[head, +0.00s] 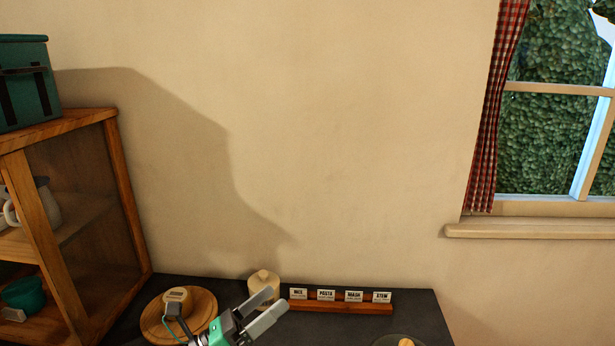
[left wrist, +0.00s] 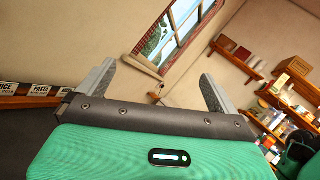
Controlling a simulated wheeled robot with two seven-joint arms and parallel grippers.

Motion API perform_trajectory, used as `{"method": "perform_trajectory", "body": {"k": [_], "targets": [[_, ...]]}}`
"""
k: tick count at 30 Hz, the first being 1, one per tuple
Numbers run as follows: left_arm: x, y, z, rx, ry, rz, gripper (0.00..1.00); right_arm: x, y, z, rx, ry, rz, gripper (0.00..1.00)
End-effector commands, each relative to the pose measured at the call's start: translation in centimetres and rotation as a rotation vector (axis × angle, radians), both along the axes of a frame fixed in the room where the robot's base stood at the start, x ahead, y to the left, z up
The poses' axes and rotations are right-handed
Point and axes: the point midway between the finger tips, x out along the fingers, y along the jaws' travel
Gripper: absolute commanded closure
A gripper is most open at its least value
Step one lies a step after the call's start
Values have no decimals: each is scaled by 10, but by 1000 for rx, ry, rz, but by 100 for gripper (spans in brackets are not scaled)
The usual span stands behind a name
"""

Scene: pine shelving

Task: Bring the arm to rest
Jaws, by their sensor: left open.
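My left gripper (head: 262,309) reaches in from the bottom of the head view, above the dark counter (head: 420,312). Its two grey fingers are apart with nothing between them. In the left wrist view the same gripper (left wrist: 155,85) is open and empty, its fingers spread toward the wall and window. Most of my left arm is below the head picture. My right gripper is not in view.
A round wooden board (head: 206,303) with a small jar (head: 178,299) lies left of my gripper. A cream lidded pot (head: 263,281) stands close behind it. A rack of labelled cards (head: 340,306) is to the right. A pine cabinet (head: 128,200) stands at left.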

Motion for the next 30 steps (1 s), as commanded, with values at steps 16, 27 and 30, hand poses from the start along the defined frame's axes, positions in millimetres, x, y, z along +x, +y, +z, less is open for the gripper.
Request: {"method": "perform_trajectory", "body": {"k": [16, 27, 30], "targets": [[-31, 148, -145, -1232, 1138, 612, 3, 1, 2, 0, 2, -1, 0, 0], [-167, 166, -264, -1747, 1721, 1114, 3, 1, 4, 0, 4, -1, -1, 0], [-200, 164, -278, -1817, 1817, 1228, 3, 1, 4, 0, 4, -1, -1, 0]]}}
